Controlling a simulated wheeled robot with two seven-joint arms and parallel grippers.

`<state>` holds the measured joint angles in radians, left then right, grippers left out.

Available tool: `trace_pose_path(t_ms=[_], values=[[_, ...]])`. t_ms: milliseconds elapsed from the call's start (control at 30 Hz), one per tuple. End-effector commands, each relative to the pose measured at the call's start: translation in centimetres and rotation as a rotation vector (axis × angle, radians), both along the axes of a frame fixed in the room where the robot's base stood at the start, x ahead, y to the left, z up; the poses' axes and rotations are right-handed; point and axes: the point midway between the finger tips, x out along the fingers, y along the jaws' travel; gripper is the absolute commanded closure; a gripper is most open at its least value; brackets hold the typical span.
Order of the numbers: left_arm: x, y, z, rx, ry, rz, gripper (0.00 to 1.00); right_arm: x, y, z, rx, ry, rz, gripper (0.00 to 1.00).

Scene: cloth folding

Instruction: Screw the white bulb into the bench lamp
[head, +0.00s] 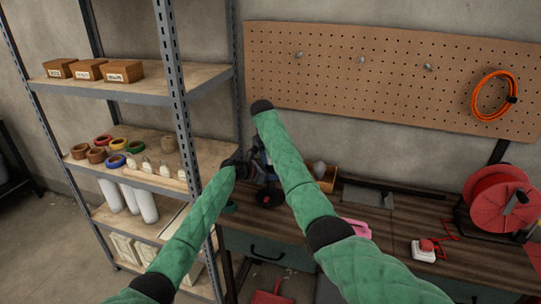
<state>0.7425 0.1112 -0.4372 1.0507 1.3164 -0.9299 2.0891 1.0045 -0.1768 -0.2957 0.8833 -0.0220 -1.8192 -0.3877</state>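My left arm rises from the bottom left, and its dark gripper (238,164) is over the left end of the bench, in front of a dark object (265,172) that I cannot identify. My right arm crosses from the bottom right to a dark end near the shelf post; its fingers cannot be made out. A pale rounded thing (320,169), possibly a bulb, is beside an open wooden box (328,179) on the bench. Several small pale bulb-like items (148,165) stand on the middle shelf. I cannot pick out the bench lamp for certain; my arms cover part of the bench.
The metal shelf unit (190,165) stands left of the wooden bench (400,212). A red cable reel (497,195), a white box with a red button (424,250) and a pink item (357,228) occupy the bench. A pegboard (390,75) hangs behind.

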Motion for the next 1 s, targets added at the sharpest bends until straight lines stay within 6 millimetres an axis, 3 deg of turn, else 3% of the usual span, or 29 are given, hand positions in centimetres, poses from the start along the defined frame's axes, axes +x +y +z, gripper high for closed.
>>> trace_pose_path(t_ms=[300, 333, 400, 433, 767, 1000], values=[[0.1, 0.0, 0.3, -0.002, -0.003, -0.001, 1.00, 0.1, -0.1, 0.2, 0.000, -0.006, -0.009, 0.74], [0.0, 0.0, 0.3, -0.002, -0.003, -0.001, 1.00, 0.1, -0.1, 0.2, 0.000, -0.006, -0.009, 0.41], [0.1, 0.0, 0.3, -0.002, -0.003, -0.001, 1.00, 0.1, -0.1, 0.2, 0.001, -0.005, -0.008, 0.27], [0.1, 0.0, 0.3, -0.002, -0.003, -0.001, 1.00, 0.1, -0.1, 0.2, 0.000, -0.005, -0.008, 0.25], [0.1, 0.0, 0.3, -0.002, -0.003, 0.000, 1.00, 0.0, 0.1, 0.2, 0.001, -0.003, -0.006, 0.25], [0.1, 0.0, 0.3, -0.002, -0.003, 0.000, 1.00, 0.1, 0.1, 2.4, 0.002, -0.006, -0.006, 0.25]])
